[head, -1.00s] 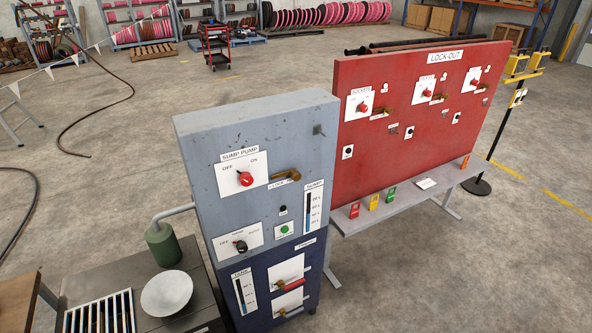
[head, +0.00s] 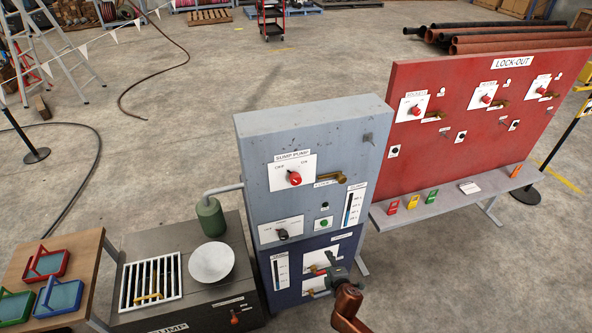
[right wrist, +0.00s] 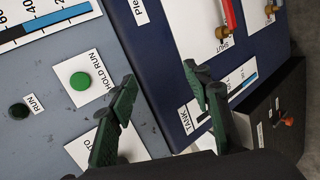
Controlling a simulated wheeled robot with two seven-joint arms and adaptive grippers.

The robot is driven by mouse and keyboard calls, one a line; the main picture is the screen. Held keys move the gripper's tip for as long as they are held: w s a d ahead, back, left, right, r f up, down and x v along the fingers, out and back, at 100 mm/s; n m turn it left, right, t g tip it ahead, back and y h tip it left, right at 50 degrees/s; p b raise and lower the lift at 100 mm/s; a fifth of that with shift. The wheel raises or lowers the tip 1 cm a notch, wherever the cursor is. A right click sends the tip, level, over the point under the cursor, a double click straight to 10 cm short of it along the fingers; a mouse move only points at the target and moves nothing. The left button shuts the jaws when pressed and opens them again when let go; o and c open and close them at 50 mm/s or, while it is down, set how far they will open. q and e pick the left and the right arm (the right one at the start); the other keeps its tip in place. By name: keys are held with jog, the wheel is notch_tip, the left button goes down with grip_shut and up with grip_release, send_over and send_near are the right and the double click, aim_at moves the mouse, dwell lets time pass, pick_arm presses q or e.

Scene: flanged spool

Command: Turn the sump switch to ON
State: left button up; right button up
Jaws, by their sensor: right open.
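The sump pump switch is a red knob (head: 294,178) on a white plate with OFF at left and ON at right, high on the grey panel (head: 255,150). I cannot tell its pointer's direction. A brass lock-out fitting (head: 331,178) sits to its right. My right gripper (head: 326,268) is in front of the dark blue lower panel, below and right of the knob. In the right wrist view its two green fingers (right wrist: 163,112) are apart with nothing between them. The red knob is outside that view. My left gripper is not in view.
A black selector knob (head: 282,234) and a green button (head: 324,222) are on the same panel, below the red knob. The green button also shows in the right wrist view (right wrist: 80,81). The red lock-out board (head: 440,150) stands to the right. A white bowl (head: 212,262) is at left.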

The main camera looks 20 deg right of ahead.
jog(key=w+a+r+n+t+p, duration=0.1)
jog(key=w+a+r+n+t, duration=0.15)
jog(key=r, duration=0.75)
jog(key=w+a+r+n+t+p, duration=0.1)
jog(key=w+a+r+p, duration=0.15)
jog(key=r, duration=0.85)
jog(key=n+t+y+p, duration=0.2)
jog(key=n+t, duration=0.1)
jog(key=n, duration=0.1)
send_near(297, 182)
jog(key=w, duration=0.3)
jog(key=shift+m, duration=0.25)
jog(key=w, duration=0.2)
jog(key=w+p, duration=0.1)
jog(key=w, duration=0.3)
jog(key=shift+w+a+r, duration=0.15)
jog(key=shift+w+a, duration=0.05)
jog(key=shift+a, duration=0.1)
jog(key=shift+w, duration=0.65)
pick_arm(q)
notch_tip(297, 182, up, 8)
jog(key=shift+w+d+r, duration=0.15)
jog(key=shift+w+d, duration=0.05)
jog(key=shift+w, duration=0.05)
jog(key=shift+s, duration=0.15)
pick_arm(e)
jog(key=shift+c, duration=0.3)
